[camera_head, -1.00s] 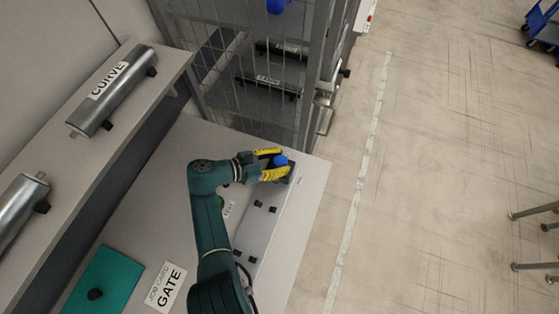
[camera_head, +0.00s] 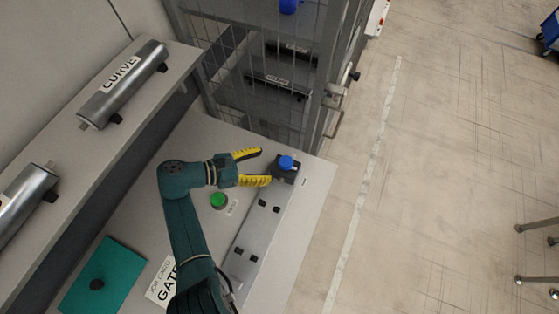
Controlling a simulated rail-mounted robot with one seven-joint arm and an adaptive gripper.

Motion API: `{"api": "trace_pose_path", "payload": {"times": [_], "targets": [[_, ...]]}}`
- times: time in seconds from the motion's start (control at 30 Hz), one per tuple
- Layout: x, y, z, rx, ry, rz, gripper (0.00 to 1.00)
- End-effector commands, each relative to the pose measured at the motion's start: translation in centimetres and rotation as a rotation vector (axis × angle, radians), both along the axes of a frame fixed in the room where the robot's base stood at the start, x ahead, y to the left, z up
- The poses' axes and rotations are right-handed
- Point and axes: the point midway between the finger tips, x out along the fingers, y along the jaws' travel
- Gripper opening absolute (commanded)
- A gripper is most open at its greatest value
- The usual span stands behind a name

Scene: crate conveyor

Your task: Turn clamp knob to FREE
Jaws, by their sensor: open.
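The blue clamp knob (camera_head: 286,162) sits on a dark block at the far end of a light grey fixture (camera_head: 258,232) on the table. Its FREE marking is too small to read. My gripper (camera_head: 265,167), with yellow fingers, is open and empty just left of the knob. The fingertips point towards the knob and are apart from it. The knob is fully in view.
A green button (camera_head: 219,200) stands left of the fixture. A wire mesh cage (camera_head: 262,75) rises behind the table. A teal plate (camera_head: 103,277) and a GATE card (camera_head: 163,284) lie at the front. A CURVE roller (camera_head: 124,84) rests on the left shelf.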

Motion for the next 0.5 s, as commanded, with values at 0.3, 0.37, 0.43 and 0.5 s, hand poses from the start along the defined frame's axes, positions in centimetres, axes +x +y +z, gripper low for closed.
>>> {"api": "trace_pose_path", "payload": {"times": [0.3,0.37,0.43,0.5], "targets": [[-1.4,3.4,1.5,0.0,-0.001,0.0,0.73],[-1.4,3.4,1.6,0.0,-0.001,0.0,0.73],[-1.4,3.4,1.5,0.0,0.0,-0.001,0.73],[-1.4,3.4,1.5,0.0,-0.001,0.0,0.73]]}}
